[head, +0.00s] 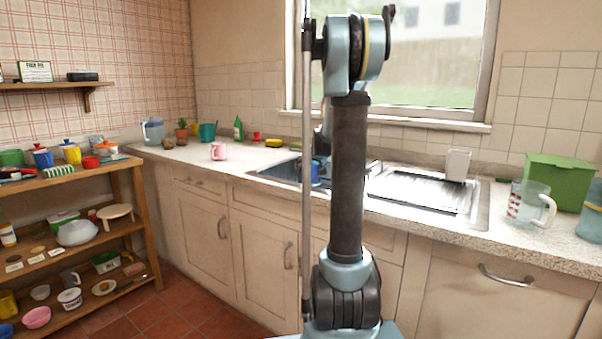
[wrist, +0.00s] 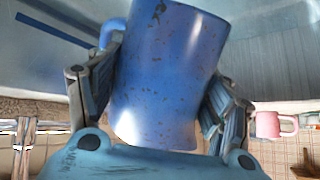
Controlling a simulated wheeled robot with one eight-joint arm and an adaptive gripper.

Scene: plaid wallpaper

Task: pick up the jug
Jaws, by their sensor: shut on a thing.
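A blue speckled jug (wrist: 170,62) fills the middle of the wrist view, with its handle on the left. My gripper (wrist: 164,92) is shut on the jug, one finger on each side of its body. The sink's metal wall (wrist: 272,60) shows behind the jug. In the head view, a bit of the blue jug (head: 316,174) shows at the sink (head: 272,172); my arm hides most of the gripper there. I cannot tell whether the jug touches the sink floor.
A pink mug (head: 219,151) stands on the counter left of the sink. A white cup (head: 457,165) stands on the drainer (head: 415,190). A clear measuring jug (head: 530,204) and a green box (head: 562,180) are at the right. Crowded shelves (head: 75,258) stand at the left.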

